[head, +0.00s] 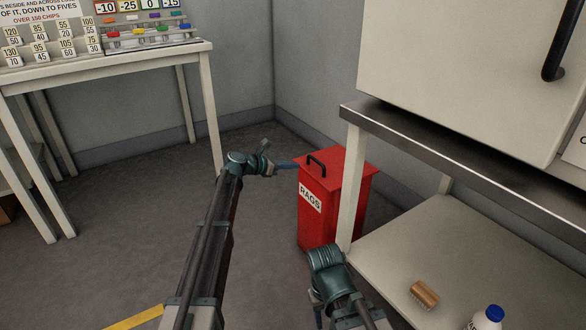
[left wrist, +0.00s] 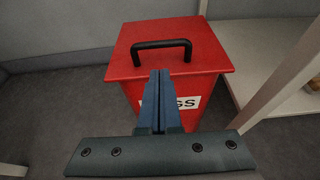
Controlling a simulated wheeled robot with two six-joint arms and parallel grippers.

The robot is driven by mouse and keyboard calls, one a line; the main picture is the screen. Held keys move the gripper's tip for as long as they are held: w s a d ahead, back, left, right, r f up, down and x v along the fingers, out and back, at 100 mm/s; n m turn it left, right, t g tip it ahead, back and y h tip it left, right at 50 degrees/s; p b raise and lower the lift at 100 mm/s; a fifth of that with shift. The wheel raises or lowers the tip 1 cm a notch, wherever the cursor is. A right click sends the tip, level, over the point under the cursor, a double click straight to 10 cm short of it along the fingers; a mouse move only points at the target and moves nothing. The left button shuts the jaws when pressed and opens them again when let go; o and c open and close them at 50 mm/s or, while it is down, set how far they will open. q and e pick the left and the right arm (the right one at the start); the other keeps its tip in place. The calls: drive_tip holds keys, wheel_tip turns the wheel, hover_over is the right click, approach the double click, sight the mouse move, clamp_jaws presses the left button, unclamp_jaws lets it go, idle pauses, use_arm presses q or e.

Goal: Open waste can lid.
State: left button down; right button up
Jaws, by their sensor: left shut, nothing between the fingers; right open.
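The waste can (head: 318,222) is a red box with a white label reading RAGS, standing on the floor beside a table leg. Its red lid (head: 345,166) is closed and has a black handle (head: 316,163) on top. In the left wrist view the lid (left wrist: 205,62) and its black handle (left wrist: 160,47) lie just beyond my fingers. My left gripper (head: 292,164) is shut and empty, with its fingertips at the near edge of the lid; contact cannot be told. My right gripper (head: 318,312) is low in the head view, in front of the can, its fingers mostly hidden.
A steel-edged table (head: 400,139) with a white cabinet on it stands right of the can. Another table (head: 130,58) is at the back left.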

sight(308, 165)
use_arm(q)
drive_tip(key=b+x, duration=0.2)
drive_tip(key=x, duration=0.5)
drive_tip(key=shift+w+d, duration=0.15)
